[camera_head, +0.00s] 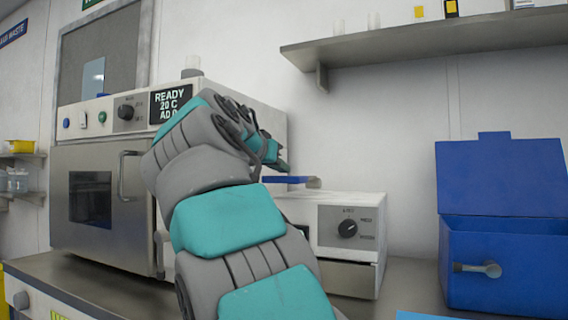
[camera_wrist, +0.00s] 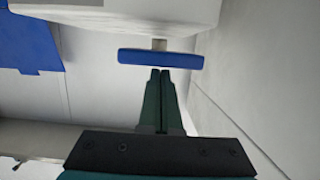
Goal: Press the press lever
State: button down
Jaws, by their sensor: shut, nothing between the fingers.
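The press lever is a blue bar (camera_head: 286,180) on a grey stem, sticking out at the top of a white press unit (camera_head: 370,212) with a black knob. In the wrist view, the blue bar (camera_wrist: 160,59) lies crosswise just beyond the fingertips, with its stem running into the white body (camera_wrist: 130,15). My gripper (camera_head: 284,168) is over the lever in the head view, partly hidden by my own arm. In the wrist view my gripper (camera_wrist: 160,72) has its two dark green fingers together and empty. The tips meet the bar's edge in the picture; I cannot tell whether they touch it.
A steel-doored oven (camera_head: 100,205) with a "READY" display stands left of the press. An open blue box (camera_head: 505,260) stands at the right. A wall shelf (camera_head: 430,39) hangs above. The wall between press and blue box is clear.

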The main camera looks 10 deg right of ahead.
jog(key=f+b, duration=0.1)
jog(key=b, duration=0.2)
jog(key=shift+f, duration=0.4)
notch_tip(320, 180, down, 3)
jog(key=t+b, duration=0.1)
jog(key=b, duration=0.2)
jog(key=h+b, duration=0.1)
jog(key=b, duration=0.3)
jog(key=shift+s+a+r+t, duration=0.1)
jog(key=shift+s+a+t, duration=0.05)
jog(key=shift+t, duration=0.25)
jog(key=s+a+r+p, duration=0.2)
jog(key=s+a+r, duration=0.3)
jog(key=s, duration=0.3)
jog(key=shift+s+a+r, duration=0.3)
jog(key=shift+s+a, duration=0.05)
jog(key=shift+a, duration=0.3)
